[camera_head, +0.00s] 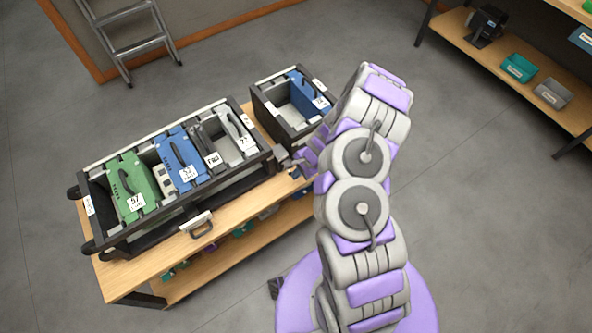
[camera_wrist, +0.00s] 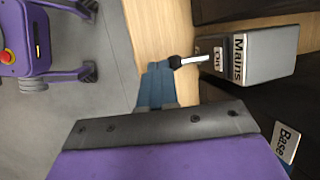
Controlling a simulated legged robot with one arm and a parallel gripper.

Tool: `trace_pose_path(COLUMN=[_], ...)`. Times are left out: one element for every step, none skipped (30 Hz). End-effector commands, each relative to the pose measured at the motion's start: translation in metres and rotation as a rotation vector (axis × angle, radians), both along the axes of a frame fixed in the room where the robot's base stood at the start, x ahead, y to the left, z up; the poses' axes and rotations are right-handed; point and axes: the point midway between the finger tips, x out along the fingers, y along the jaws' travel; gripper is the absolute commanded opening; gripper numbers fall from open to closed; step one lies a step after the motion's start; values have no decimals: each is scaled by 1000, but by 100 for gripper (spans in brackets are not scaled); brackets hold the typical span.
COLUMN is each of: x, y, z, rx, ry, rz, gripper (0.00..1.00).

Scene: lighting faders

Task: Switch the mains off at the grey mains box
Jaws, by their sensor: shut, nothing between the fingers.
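The grey mains box (camera_wrist: 265,65), labelled "Mains", stands near the wooden bench edge in the wrist view. A lever (camera_wrist: 192,60) with a black tip sticks out of its side toward my fingers. A small plate (camera_wrist: 218,58) beside the lever seems to read "ON". My gripper (camera_wrist: 158,70) is shut and empty, its blue-grey fingertips just left of the lever tip; I cannot tell whether they touch. In the head view my gripper (camera_head: 300,166) is at the bench's right end, between the rack and the smaller bin, and the mains box is not clearly seen.
The long black rack (camera_head: 95,225) holds green, blue and grey modules on the bench (camera_head: 245,208). A smaller black bin (camera_head: 265,108) with a blue module stands behind my gripper. A handled tray piece (camera_head: 197,224) is at the front. A ladder and shelves stand farther off; floor is open.

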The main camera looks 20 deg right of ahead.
Motion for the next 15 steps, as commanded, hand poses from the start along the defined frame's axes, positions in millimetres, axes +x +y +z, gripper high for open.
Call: trace_pose_path(x=[-1, -1, -2, -2, -2, -2, -2, -2, -3, -3, -3, -3, -3, -3, -3], y=[0, 0, 0, -1, -1, -1, -1, -1, -1, -1, -1, -1, -1, -1, -1], z=[-4, -6, -8, -9, -11, -13, -14, -15, -17, -18, -19, -20, -21, -21, -22], rx=[0, 0, 0, 0, 0, -1, -1, -1, -1, -1, -1, -1, -1, -1, -1], ry=[0, 0, 0, 0, 0, 0, 0, -1, -1, -1, -1, -1, -1, -1, -1], rz=[0, 0, 0, 0, 0, 0, 0, -1, -1, -1, -1, -1, -1, -1, -1], gripper=[0, 0, 0, 0, 0, 0, 0, 0, 0, 0, 0, 0, 0, 0, 0])
